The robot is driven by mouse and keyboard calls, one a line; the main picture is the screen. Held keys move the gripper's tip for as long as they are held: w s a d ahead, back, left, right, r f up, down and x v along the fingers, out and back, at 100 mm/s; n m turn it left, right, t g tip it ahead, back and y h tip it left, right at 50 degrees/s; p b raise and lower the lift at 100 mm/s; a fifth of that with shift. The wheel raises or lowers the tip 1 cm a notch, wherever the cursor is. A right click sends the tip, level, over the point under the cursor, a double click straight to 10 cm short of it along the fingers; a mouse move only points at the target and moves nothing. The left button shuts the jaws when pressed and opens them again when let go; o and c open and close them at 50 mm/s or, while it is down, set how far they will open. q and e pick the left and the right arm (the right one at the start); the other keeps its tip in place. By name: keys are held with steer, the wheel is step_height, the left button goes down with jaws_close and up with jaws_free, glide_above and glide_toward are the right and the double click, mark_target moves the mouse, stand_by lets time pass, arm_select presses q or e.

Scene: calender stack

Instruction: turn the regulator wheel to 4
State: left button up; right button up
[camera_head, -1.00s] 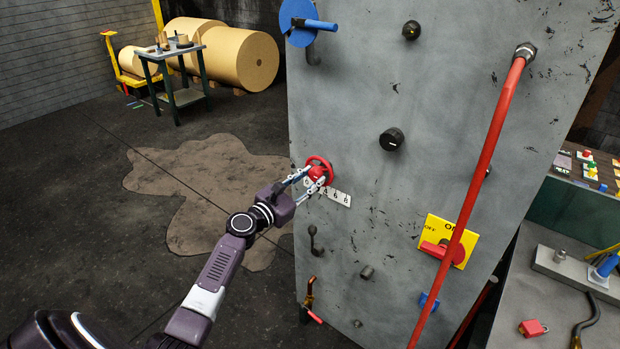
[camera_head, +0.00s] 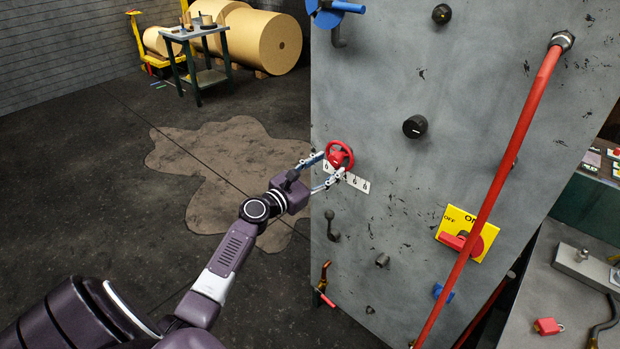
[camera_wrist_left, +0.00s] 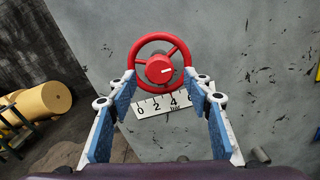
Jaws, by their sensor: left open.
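The red regulator wheel (camera_head: 339,156) is on the grey panel near its left edge. In the left wrist view the wheel (camera_wrist_left: 158,69) shows its full rim, spokes and a hub with a short white mark pointing right. A white number plate (camera_head: 354,182) sits just below it; the wrist view shows 0, 2 and 4 on this plate (camera_wrist_left: 152,108), with higher numbers partly hidden by a finger. My left gripper (camera_head: 325,171) is open and empty, its fingertips at either side of the wheel's lower part. I cannot tell whether they touch the rim. My right gripper is out of view.
A black knob (camera_head: 415,127), a small lever (camera_head: 331,226) and a yellow switch plate (camera_head: 456,220) with a red handle are on the same panel. A red pipe (camera_head: 500,180) runs diagonally across its right side. Open floor lies left of the panel.

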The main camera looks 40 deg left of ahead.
arm_select(q)
steer(key=s, duration=1)
steer(key=shift+a, duration=0.35)
steer(key=s+d+f+m+g+b, duration=0.1)
steer(key=s+d+f+m+g, duration=0.15)
steer(key=f, duration=0.85)
steer(key=s+d+f+m+g+b, duration=0.1)
steer(key=s+f+m+g, duration=0.15)
steer(key=f, duration=0.85)
steer(key=s+d+f+m+g+b, duration=0.15)
steer(key=f+m, duration=0.25)
steer(key=f, duration=0.7)
steer(key=s+d+f+m+g+b, duration=0.1)
steer(key=s+d+f+m+g, duration=0.15)
steer(key=s+f+m, duration=0.45)
steer(key=s+d+f+m+g, duration=0.2)
steer(key=s+d+f, duration=0.2)
steer(key=s+f, duration=0.6)
steer(key=s+d+f+m+g+b, duration=0.1)
steer(key=s+d+f+m+g, duration=0.1)
steer(key=s+f+m, duration=0.3)
steer(key=s+d+f+m+g+b, duration=0.1)
steer(key=s+d+f+m, duration=0.3)
steer(key=s, duration=0.8)
steer(key=s+d+f+m+g+y+b, duration=0.1)
steer(key=s+d+f+m+g, duration=0.1)
steer(key=s+f+m, duration=0.5)
steer(key=shift+s+d+f+m+g, duration=0.45)
steer(key=shift+s+f, duration=0.2)
steer(key=shift+s, duration=0.2)
